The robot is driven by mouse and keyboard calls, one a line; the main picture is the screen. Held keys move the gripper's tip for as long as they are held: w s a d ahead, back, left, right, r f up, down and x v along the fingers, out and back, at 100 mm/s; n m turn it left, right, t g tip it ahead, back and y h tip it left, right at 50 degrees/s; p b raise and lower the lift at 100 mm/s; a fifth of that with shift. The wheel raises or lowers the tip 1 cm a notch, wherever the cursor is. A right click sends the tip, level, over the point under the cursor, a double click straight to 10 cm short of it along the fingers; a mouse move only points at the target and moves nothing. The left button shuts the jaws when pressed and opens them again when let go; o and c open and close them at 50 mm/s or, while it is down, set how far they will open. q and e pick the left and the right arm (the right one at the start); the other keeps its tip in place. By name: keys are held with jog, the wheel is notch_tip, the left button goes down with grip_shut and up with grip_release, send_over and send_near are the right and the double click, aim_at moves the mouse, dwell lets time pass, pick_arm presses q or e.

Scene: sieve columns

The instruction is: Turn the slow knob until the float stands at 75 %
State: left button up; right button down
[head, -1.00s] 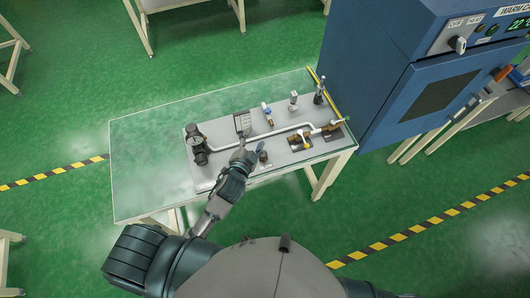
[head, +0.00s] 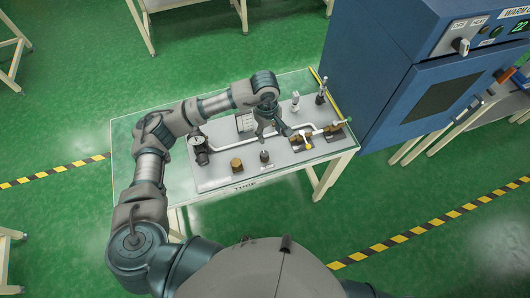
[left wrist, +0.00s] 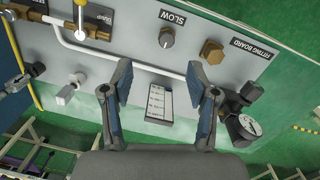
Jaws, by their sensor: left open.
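The slow knob (left wrist: 167,37) is a small grey knob beside its SLOW label in the left wrist view. In the head view the knob (head: 264,156) stands near the board's front edge. My left gripper (head: 272,130) hangs over the middle of the board, behind the knob and apart from it. In the left wrist view its two fingers (left wrist: 158,82) are spread with nothing between them. A white scale panel with marks (left wrist: 158,103) lies below the fingers in that view; I cannot make out the float's reading. My right gripper is not in view.
A brass hex fitting (left wrist: 211,52) sits beside the knob. A black gauge (left wrist: 242,126) stands at one end of the white pipe. Valves with levers (head: 303,142) stand at the board's right. A blue cabinet (head: 400,80) is close right. The table's left part is largely bare.

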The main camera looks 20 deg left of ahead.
pick_arm(q)
jog(key=a+y, duration=0.1)
jog(key=a, duration=0.1)
jog(key=p, duration=0.2)
send_near(265, 154)
notch_tip(265, 154, down, 9)
jog(key=shift+s+f, duration=0.15)
grip_shut()
